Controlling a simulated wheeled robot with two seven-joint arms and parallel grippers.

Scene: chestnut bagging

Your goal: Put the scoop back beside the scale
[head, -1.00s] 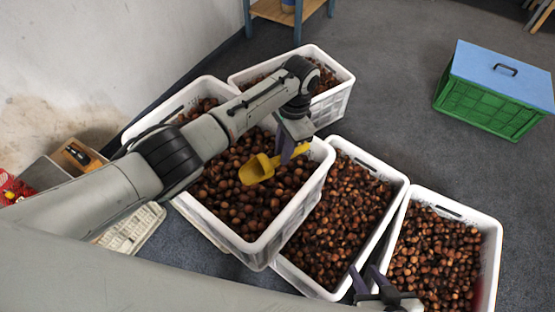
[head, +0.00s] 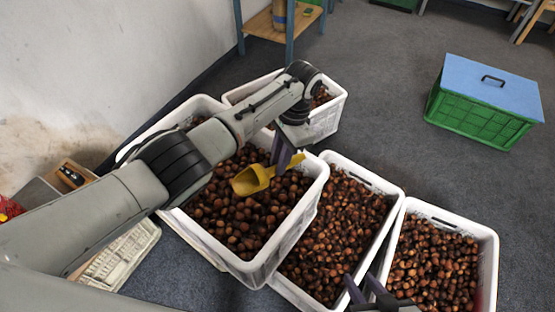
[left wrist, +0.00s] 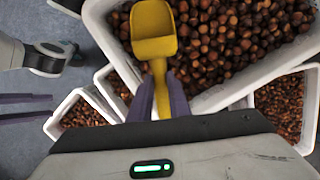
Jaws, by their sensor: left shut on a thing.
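The yellow scoop (head: 250,180) is held above the chestnuts in the large white crate. My left gripper (head: 285,158) is shut on its handle. In the left wrist view the scoop (left wrist: 153,32) points away, its bowl appears empty, and its handle runs between the fingers of my left gripper (left wrist: 160,98). My right gripper (head: 364,292) is open and empty at the bottom edge of the head view, and its spread fingers also show in the left wrist view (left wrist: 25,106). I cannot make out the scale for certain.
White crates of chestnuts stand close together: the large one (head: 298,232), two to its right (head: 383,243) (head: 494,270) and one behind (head: 325,123). A wooden box with a dark item (head: 72,177) and a white basket (head: 125,258) are at the left. A blue-lidded green crate (head: 478,118) stands apart.

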